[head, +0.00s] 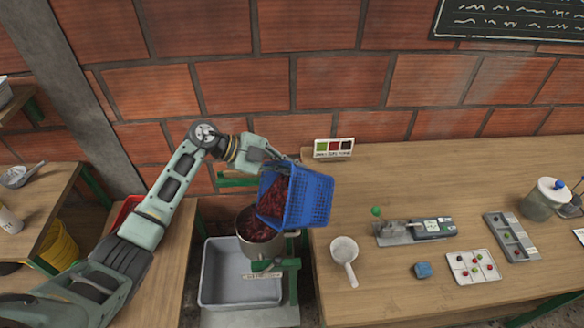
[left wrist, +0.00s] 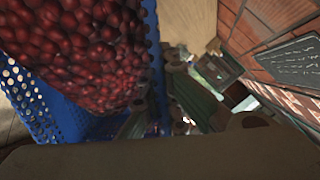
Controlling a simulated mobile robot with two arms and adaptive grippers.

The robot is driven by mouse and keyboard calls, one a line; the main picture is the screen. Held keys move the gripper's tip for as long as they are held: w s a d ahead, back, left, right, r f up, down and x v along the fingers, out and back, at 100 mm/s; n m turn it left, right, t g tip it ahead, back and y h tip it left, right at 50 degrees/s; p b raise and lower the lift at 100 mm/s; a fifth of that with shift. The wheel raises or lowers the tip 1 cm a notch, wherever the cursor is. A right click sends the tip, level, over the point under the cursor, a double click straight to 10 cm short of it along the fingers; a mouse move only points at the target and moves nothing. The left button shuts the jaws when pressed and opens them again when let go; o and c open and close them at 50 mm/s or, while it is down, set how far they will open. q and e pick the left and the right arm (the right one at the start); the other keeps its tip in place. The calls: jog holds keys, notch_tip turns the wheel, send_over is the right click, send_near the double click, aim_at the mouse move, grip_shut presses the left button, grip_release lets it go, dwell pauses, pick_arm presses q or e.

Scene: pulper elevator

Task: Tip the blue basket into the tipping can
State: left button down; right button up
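The blue basket (head: 308,198) hangs tilted over the tipping can (head: 250,246) in the head view. Dark red cherries (head: 272,196) lie in the basket against its lower left side, and red cherries also show inside the metal can. My left gripper (head: 285,160) is at the basket's upper rim; its fingers are mostly hidden there, and it appears shut on the rim. In the left wrist view the basket's perforated blue wall (left wrist: 40,112) and many red cherries (left wrist: 75,45) fill the left side. My right gripper is in neither view.
A grey bin (head: 222,285) stands below the can, by a green frame (head: 291,272). The wooden table (head: 400,190) on the right holds a white scoop (head: 344,256), a scale-like device (head: 418,229), a sample tray (head: 472,267) and a jar (head: 545,198). A brick wall stands behind.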

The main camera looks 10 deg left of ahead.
pick_arm(q)
jog(key=shift+r, duration=0.1)
dwell(0.3)
jog(key=shift+s+a+f+t+h+b, duration=0.2)
jog(key=shift+a+f+t+h+b, duration=0.25)
jog(key=shift+b, duration=0.45)
jog(key=shift+s+a+r+h+b, duration=0.15)
jog(key=shift+a+h+b, duration=0.15)
jog(key=shift+a+b, duration=0.2)
jog(key=shift+s+a+h+b, duration=0.15)
jog(key=shift+a+h+b, duration=0.15)
jog(key=shift+b, duration=0.2)
jog(key=shift+a, duration=0.1)
